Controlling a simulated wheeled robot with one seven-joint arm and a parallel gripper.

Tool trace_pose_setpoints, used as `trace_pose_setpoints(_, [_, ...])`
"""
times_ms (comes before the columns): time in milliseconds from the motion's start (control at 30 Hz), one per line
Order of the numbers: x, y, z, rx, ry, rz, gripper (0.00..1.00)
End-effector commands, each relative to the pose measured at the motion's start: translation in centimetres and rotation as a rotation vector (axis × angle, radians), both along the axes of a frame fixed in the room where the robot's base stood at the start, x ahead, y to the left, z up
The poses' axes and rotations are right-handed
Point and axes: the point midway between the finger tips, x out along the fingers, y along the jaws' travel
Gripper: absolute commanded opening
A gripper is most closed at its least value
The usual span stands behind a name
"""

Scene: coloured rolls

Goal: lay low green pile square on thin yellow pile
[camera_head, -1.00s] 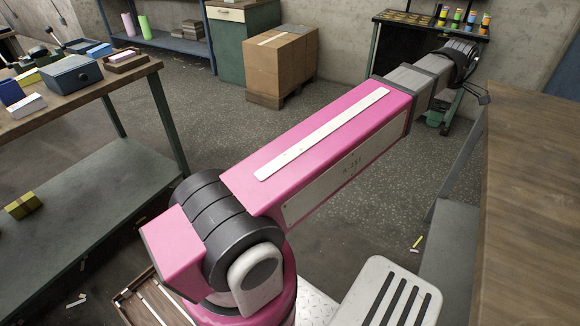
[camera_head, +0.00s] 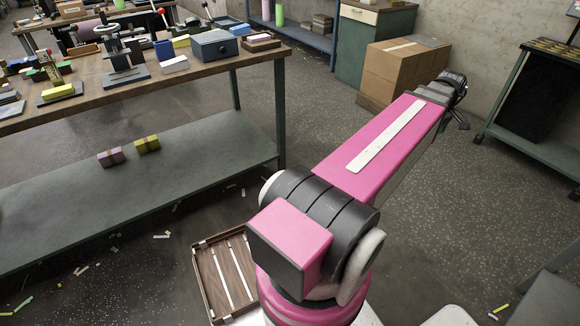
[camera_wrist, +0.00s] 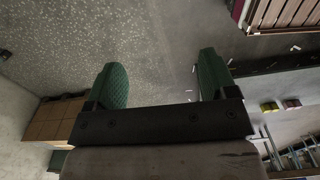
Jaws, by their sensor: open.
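On the workbench at the far left of the head view, a yellow piece (camera_head: 58,91) lies on a dark flat slab. Small green pieces (camera_head: 40,74) lie just behind it, close to other clutter. I cannot tell whether these are the piles named in the task. My gripper (camera_wrist: 163,82) shows two green padded fingers, wide apart and empty, over bare floor in the wrist view. In the head view the arm points away to the right, far from the bench, and its fingers are too small to read.
The workbench (camera_head: 150,78) is crowded with a blue-grey box (camera_head: 214,46) and tools. A pink bundle (camera_head: 110,157) and a yellow-green bundle (camera_head: 147,144) sit on its lower shelf. Cardboard boxes (camera_head: 400,75) stand behind the arm. Floor between is mostly open, with small scraps.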

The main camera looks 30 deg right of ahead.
Motion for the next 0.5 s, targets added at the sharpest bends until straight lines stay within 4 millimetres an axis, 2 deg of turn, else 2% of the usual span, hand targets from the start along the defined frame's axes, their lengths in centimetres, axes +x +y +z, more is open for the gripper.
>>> trace_pose_setpoints(33, [1.9, 1.1, -0.6, 0.002, 0.001, 0.006, 0.78])
trace_pose_setpoints(100, [4.2, 2.4, -1.3, 0.001, 0.000, 0.004, 0.78])
trace_pose_setpoints(267, [9.3, 5.7, -2.9, 0.002, 0.000, 0.000, 0.78])
trace_pose_setpoints(500, [16.1, 11.6, -5.3, 0.001, -0.001, -0.006, 0.78])
